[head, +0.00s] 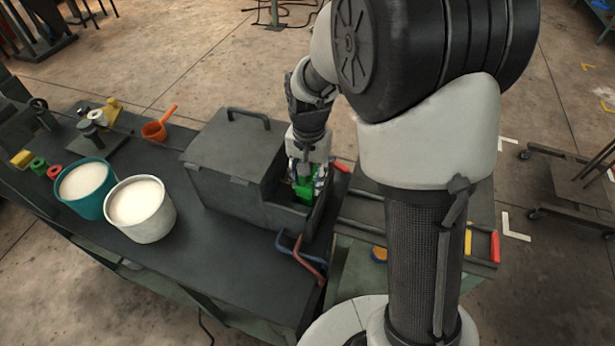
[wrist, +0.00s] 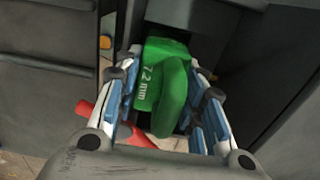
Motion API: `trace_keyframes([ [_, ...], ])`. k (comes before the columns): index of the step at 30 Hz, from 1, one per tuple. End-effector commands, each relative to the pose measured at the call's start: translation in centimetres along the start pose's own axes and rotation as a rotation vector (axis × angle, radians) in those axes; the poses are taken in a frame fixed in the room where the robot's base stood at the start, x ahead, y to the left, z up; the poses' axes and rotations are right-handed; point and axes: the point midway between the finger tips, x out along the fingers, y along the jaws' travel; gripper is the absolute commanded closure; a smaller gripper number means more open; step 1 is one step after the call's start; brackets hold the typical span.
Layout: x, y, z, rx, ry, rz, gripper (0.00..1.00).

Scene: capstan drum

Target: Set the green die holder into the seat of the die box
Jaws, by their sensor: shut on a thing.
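The green die holder (wrist: 168,78) is a block with a raised loop handle, marked "7.2 mm" in white. It also shows in the head view (head: 304,189), partly covered by my gripper. My gripper (wrist: 168,100) is shut on it, with blue-padded fingers on both sides. The dark grey die box (head: 234,187) stands on the bench with its large lid shut. The holder is at the open compartment at the box's right end, between its walls. The seat is hidden, and I cannot tell whether the holder touches it.
A teal tub (head: 84,187) and a white tub (head: 140,208), both with pale powder, stand left of the box. An orange scoop (head: 157,127) lies behind them. Red and blue bent handles (head: 303,254) lie at the box's front right. The bench front is clear.

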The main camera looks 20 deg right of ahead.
Motion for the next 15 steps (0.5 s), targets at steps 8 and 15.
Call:
trace_keyframes([
  [8, 1.23, 0.60, 0.24, 0.002, -0.010, 0.013, 0.94],
  [15, 1.57, 0.58, 0.18, 0.002, -0.008, 0.011, 0.94],
])
